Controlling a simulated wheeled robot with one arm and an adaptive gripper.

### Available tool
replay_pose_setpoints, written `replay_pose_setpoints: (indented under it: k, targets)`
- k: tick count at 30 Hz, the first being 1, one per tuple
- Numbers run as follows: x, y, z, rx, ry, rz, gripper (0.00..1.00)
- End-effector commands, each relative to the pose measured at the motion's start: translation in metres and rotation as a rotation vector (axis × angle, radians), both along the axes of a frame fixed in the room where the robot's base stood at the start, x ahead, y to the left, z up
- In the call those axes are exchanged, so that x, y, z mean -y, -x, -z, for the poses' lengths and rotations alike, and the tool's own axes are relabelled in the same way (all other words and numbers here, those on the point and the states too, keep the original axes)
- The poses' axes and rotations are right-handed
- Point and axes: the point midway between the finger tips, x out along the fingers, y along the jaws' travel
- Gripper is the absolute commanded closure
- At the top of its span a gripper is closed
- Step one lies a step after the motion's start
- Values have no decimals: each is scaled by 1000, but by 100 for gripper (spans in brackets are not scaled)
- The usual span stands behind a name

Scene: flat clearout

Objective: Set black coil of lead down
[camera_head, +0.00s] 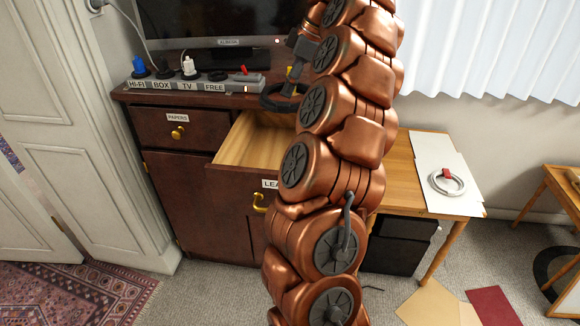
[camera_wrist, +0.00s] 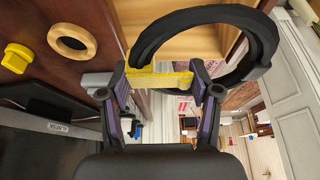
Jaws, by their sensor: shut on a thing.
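The black coil of lead (camera_wrist: 266,38) is a thick ring with a yellow band (camera_wrist: 158,80). My gripper (camera_wrist: 163,88) is shut on the yellow band, and the coil hangs out past the fingertips. In the head view the coil (camera_head: 272,104) is held above the back of the open drawer (camera_head: 238,176), in front of the television. My gripper (camera_head: 293,75) points down there, partly hidden by my arm. The drawer's bare wooden inside shows; my arm hides its right part and most of its label, which starts "LEA".
A power strip (camera_head: 195,86) with plugs and labels stands on the cabinet top, left of the coil. A closed drawer labelled PAPERS (camera_head: 180,128) is beside the open one. At right, a white coil with a red part (camera_head: 447,183) lies on a white board on a wooden table (camera_head: 400,172).

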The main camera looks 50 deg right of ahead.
Motion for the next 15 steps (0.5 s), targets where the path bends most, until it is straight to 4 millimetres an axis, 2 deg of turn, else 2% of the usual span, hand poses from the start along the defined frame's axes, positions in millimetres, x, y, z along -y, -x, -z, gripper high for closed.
replay_pose_setpoints:
  k: [1,3,5,15]
  targets:
    - [-2,0,14,-1,-5,-5,94]
    - [-3,0,27,-1,-6,-5,94]
    - [-1,0,25,0,-3,-2,94]
    - [-3,0,64,-4,-4,-5,94]
